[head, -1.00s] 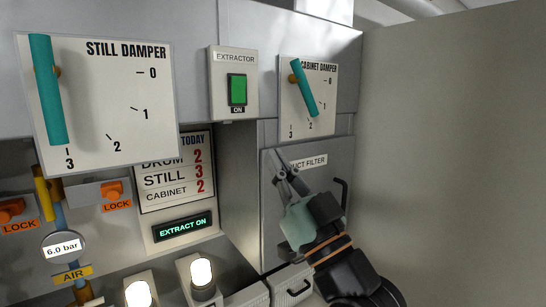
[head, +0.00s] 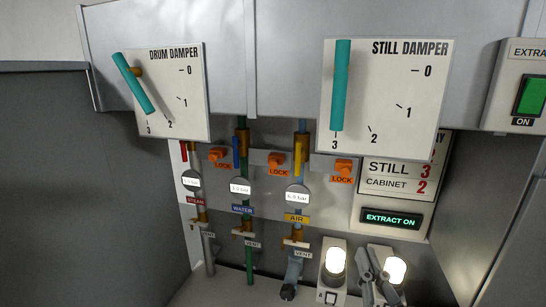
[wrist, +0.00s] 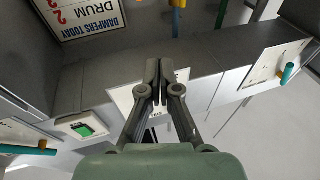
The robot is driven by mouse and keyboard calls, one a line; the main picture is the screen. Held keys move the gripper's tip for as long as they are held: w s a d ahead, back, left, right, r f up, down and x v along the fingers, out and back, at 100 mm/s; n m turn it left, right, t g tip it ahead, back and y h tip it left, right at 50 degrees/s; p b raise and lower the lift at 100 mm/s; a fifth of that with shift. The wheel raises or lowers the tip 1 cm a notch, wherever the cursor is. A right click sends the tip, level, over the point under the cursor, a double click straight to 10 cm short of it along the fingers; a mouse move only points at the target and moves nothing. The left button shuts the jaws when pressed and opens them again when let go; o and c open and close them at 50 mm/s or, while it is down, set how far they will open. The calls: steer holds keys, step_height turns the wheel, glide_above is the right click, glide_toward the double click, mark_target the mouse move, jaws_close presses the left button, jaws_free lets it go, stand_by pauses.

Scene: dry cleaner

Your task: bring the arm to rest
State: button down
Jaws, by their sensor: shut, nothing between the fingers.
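My gripper (head: 368,262) is low at the right of the head view, in front of the right-hand lit lamp, with its fingers up. In the wrist view my gripper (wrist: 160,75) has its two fingers together, with nothing held between them. A pale plate lies behind the fingers there, its text partly hidden. The rest of the arm is mostly out of the head view.
Orange locks, gauges and vent pipes stand below. The extractor switch (head: 531,96) is green. Lit lamps (head: 335,260) stand near my gripper.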

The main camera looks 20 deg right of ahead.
steer(key=s+a+f+n+g+y+p, duration=0.1)
steer(key=a+f+n+g+y+p, duration=0.1)
steer(key=a+f, duration=0.6)
steer(key=s+a+f+n+g+y+p, duration=0.2)
steer(key=a+f, duration=0.6)
steer(key=a, duration=0.9)
steer(key=g+y, duration=0.2)
steer(key=y, duration=0.1)
steer(key=shift+s+f, duration=0.15)
steer(key=shift+s, duration=0.1)
